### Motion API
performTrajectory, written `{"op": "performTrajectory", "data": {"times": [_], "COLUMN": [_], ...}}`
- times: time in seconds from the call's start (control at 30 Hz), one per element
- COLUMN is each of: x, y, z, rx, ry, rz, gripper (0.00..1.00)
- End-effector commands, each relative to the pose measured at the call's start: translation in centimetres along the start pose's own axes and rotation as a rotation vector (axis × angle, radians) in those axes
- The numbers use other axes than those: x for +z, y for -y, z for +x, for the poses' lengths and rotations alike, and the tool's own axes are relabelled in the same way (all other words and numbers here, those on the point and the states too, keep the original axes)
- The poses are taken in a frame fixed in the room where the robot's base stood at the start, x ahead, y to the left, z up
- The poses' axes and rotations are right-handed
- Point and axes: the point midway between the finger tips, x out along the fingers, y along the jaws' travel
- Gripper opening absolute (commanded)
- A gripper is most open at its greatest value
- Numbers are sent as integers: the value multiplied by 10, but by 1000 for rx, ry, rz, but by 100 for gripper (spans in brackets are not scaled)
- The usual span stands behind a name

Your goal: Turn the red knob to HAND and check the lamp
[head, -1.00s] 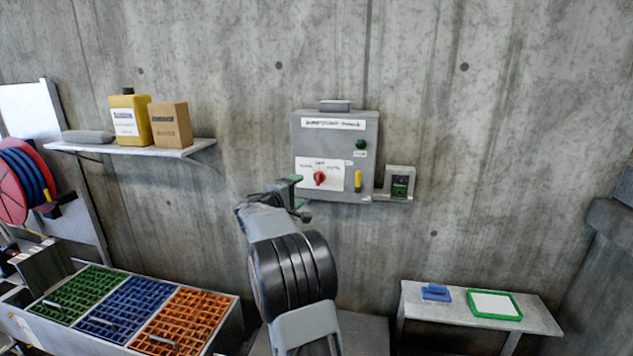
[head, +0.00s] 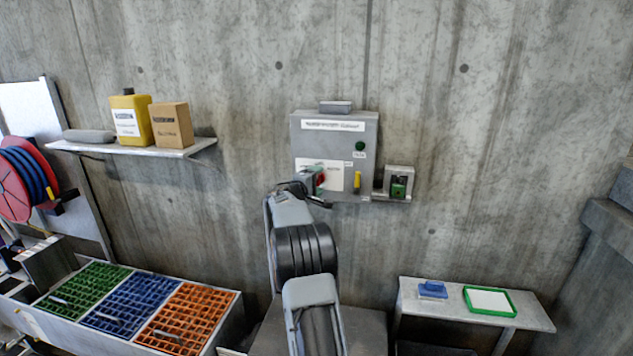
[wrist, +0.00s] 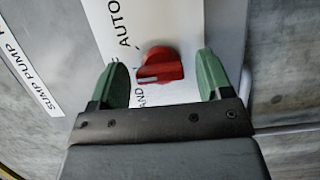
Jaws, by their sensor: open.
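The red knob (wrist: 160,67) sits on a white label plate (wrist: 185,25) on the grey control box (head: 367,120). In the wrist view a pale mark on the knob points left. "AUTO" and part of "HAND" are readable beside it. My gripper (wrist: 163,82) is open, with green fingertips on either side of the knob and gaps on both sides. In the head view my gripper covers part of the knob (head: 320,178) and plate. A green lamp (head: 360,146) on the box's upper right looks dark green; I cannot tell whether it is lit.
A yellow part (head: 357,181) stands on the box right of the knob. A small bracket with a green item (head: 398,188) is further right. A shelf (head: 190,150) with containers is at left. Coloured crates (head: 165,318) and a low bench (head: 530,318) stand below.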

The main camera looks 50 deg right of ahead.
Motion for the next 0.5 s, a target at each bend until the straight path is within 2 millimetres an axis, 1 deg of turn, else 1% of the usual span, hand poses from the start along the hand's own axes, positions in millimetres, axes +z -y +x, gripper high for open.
{"op": "performTrajectory", "data": {"times": [0.07, 0.5], "x": [0, 0], "y": [0, 0], "z": [0, 0], "rx": [0, 0], "ry": [0, 0], "rz": [0, 0], "gripper": [72, 31]}}
